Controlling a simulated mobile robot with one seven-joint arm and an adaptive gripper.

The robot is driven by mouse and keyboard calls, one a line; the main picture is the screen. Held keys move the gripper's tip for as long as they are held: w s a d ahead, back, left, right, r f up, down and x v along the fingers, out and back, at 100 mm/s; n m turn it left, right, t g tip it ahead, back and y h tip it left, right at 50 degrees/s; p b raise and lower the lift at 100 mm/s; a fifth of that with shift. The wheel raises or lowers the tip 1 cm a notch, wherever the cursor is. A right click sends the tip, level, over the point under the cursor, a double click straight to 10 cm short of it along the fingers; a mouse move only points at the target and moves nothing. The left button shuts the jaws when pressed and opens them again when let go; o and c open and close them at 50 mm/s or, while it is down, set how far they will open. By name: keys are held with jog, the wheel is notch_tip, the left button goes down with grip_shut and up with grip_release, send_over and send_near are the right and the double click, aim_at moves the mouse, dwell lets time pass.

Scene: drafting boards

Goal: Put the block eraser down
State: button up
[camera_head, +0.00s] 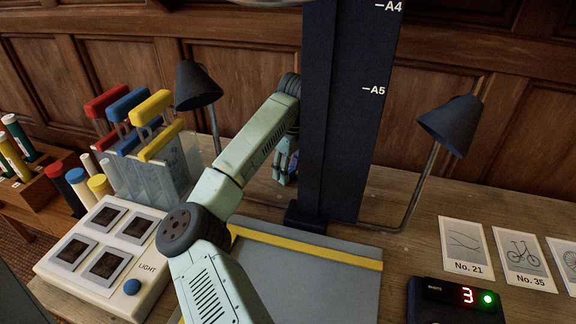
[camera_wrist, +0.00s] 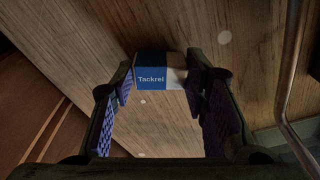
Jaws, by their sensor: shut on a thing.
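The block eraser (camera_wrist: 152,78) is a small block with a blue sleeve reading "Tackrel" and pale ends, seen in the wrist view. My gripper (camera_wrist: 161,85) is shut on it, with a purple ridged pad at each side. Wood surface shows around and behind the eraser. I cannot tell whether the eraser touches that surface. In the head view my gripper (camera_head: 284,166) is beside the left edge of the dark column, behind the grey board, and I cannot make out the eraser there.
The dark column (camera_head: 338,120) marked A4 and A5 stands close to the gripper. Two lamps (camera_head: 196,85) (camera_head: 453,124) flank it. A grey board (camera_head: 300,275) with a yellow strip lies in front. A light box (camera_head: 105,255) is left; picture cards (camera_head: 466,250) and a counter (camera_head: 455,303) are right.

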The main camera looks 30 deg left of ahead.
jog(key=shift+f, duration=0.2)
jog(key=o, duration=1.1)
jog(key=shift+o, duration=0.2)
notch_tip(320, 180, up, 12)
jog(key=d+b, duration=0.1)
jog(key=b, duration=0.2)
jog(key=shift+d+r, duration=0.15)
jog(key=shift+d, duration=0.05)
jog(key=shift+s, duration=0.1)
